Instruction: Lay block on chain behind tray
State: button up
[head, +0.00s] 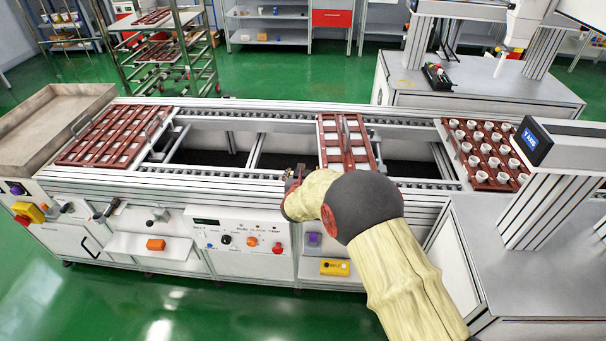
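An orange block (155,244) lies on a small white shelf (125,247) on the conveyor's front, left of the control panel. A red-brown tray (367,158) with a grid of openings and a raised handle sits across the conveyor near the middle. The far chain (255,117) and near chain (235,183) run along the two conveyor rails. My gripper (292,173) is small and dark above the near rail, just left of the middle tray. My arm partly hides it, so its fingers and anything between them cannot be made out.
Another red-brown tray (75,155) sits at the conveyor's left end. A tray of white cups (483,185) sits at the right, beside a display box (545,143). A control panel (235,222) projects in front. Gaps between the rails are open and dark.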

jog(key=shift+r, duration=0.1)
jog(key=shift+r, duration=0.2)
jog(key=p+v, duration=0.4)
jog(key=v, duration=0.8)
jog(key=s+d+r+m+g+h, duration=0.25)
jog(key=d+r+m+h, duration=0.25)
jog(key=d+r+m, duration=0.75)
jog(key=s+d+r+m+g+h, duration=0.1)
jog(key=s+d+r+m+g, duration=0.1)
jog(key=s+d+r+m, duration=0.35)
jog(key=s+d+r+m+g+h, duration=0.1)
jog(key=s+d+r+m, duration=0.1)
jog(key=s+d, duration=0.6)
jog(key=s+d+r+m+g, duration=0.1)
jog(key=s+d+m+g, duration=0.1)
jog(key=s+d+m, duration=0.4)
jog(key=s+a+r+m+y, duration=0.1)
jog(key=s+a+m+y, duration=0.2)
jog(key=s, duration=0.6)
jog(key=s+a+m+y, duration=0.4)
jog(key=s+a+m, duration=0.1)
jog(key=s, duration=0.4)
jog(key=shift+a+r+m, duration=0.25)
jog(key=shift+r+m, duration=0.15)
jog(key=shift+m, duration=0.4)
